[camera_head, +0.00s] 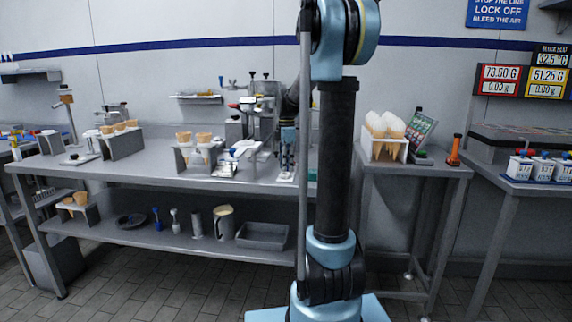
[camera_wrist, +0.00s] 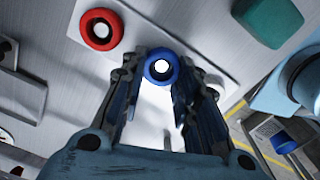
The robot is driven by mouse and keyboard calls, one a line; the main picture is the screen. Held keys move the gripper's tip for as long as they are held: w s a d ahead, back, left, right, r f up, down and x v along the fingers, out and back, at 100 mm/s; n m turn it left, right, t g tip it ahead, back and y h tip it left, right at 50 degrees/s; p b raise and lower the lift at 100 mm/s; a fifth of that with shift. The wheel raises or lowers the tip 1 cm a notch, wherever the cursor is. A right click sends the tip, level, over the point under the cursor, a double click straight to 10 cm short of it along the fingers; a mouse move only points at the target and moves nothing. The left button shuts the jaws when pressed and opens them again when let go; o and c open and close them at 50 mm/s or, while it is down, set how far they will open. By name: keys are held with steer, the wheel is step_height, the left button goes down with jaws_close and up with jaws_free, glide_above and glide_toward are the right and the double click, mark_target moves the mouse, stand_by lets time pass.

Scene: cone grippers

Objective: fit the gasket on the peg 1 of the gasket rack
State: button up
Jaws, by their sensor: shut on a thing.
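My gripper (camera_wrist: 160,95) points down over the workbench and is shut on a blue ring-shaped gasket (camera_wrist: 150,74), held between the fingertips in the wrist view. A bright white disc shows through its hole; I cannot tell whether that is a peg or the surface below. A red ring (camera_wrist: 88,38) with a white centre lies to the upper left on a pale plate (camera_wrist: 130,24), apart from my fingers. In the head view my gripper (camera_head: 288,162) is small, over the bench's right part. The gasket is too small to tell there, and peg numbers are not readable.
The long grey bench (camera_head: 110,165) carries a cone stand (camera_head: 184,158) left of my gripper. A green block (camera_wrist: 268,22) lies at the upper right in the wrist view. A side table (camera_head: 420,171) holds another cone rack (camera_head: 384,148) and an orange bottle (camera_head: 454,152).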

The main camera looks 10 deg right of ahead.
steer(key=shift+f, duration=0.1)
steer(key=o, duration=0.8)
step_height(320, 180, up, 12)
steer(key=shift+w+f, duration=0.1)
stand_by(0.3)
